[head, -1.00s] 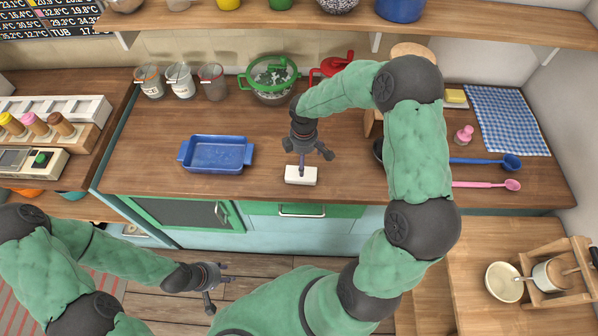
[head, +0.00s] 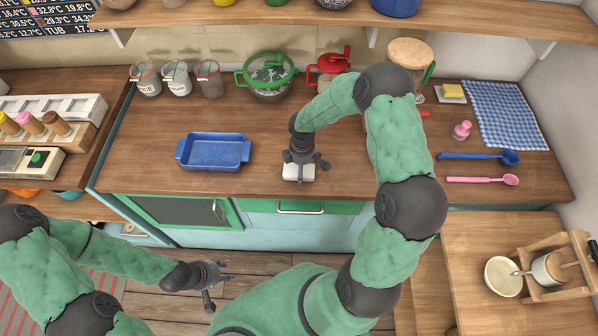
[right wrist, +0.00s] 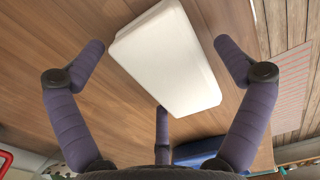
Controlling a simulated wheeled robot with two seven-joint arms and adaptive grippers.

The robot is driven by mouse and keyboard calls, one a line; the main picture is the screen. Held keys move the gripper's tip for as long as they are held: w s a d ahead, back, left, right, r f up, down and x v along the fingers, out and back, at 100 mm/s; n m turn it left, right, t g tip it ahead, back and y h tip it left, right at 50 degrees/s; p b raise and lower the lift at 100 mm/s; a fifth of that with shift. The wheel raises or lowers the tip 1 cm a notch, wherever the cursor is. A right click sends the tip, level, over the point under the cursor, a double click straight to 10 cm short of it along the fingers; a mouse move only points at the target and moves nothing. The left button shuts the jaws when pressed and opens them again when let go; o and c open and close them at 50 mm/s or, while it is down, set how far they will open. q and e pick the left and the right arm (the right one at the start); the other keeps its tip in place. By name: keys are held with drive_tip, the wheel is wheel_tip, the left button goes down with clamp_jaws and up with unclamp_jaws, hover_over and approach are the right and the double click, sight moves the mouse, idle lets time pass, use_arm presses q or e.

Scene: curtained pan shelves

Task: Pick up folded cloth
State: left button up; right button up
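The folded cloth (head: 291,173) looks like a small white slab with rounded edges. It lies flat on the wooden counter near its front edge, partly hidden by my right gripper (head: 306,168). In the right wrist view the cloth (right wrist: 165,60) shows between the spread fingers of my right gripper (right wrist: 160,75), which is open and just above it. I cannot see any finger gripping the cloth. My left gripper (head: 221,283) hangs empty in front of the counter with its fingers apart.
A blue baking dish (head: 214,152) stands left of the cloth. A green-handled colander pot (head: 268,78) and a red-lidded pot (head: 330,66) stand behind. A blue ladle (head: 480,156), a pink spoon (head: 482,180) and a blue checkered cloth (head: 503,113) lie at right.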

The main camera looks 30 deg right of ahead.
drive_tip(key=c, duration=0.9)
drive_tip(key=shift+r, duration=0.6)
wheel_tip(320, 180, up, 2)
drive_tip(key=shift+r, duration=0.15)
drive_tip(key=s+r, duration=0.1)
drive_tip(key=s+a+r, duration=0.1)
drive_tip(key=r, duration=0.1)
drive_tip(key=s+a+r, duration=0.1)
drive_tip(key=shift+s+a+r, duration=0.15)
drive_tip(key=shift+r, duration=0.2)
drive_tip(key=s+a+r, duration=0.1)
drive_tip(key=s+a, duration=0.1)
drive_tip(key=s+a+r, duration=0.1)
drive_tip(key=s+r, duration=0.1)
drive_tip(key=s, duration=0.1)
drive_tip(key=s+a+r, duration=0.1)
drive_tip(key=s+a, duration=0.1)
drive_tip(key=s, duration=0.1)
drive_tip(key=shift+s+a+r, duration=0.1)
drive_tip(key=shift+a+r, duration=0.2)
drive_tip(key=shift+r, duration=0.1)
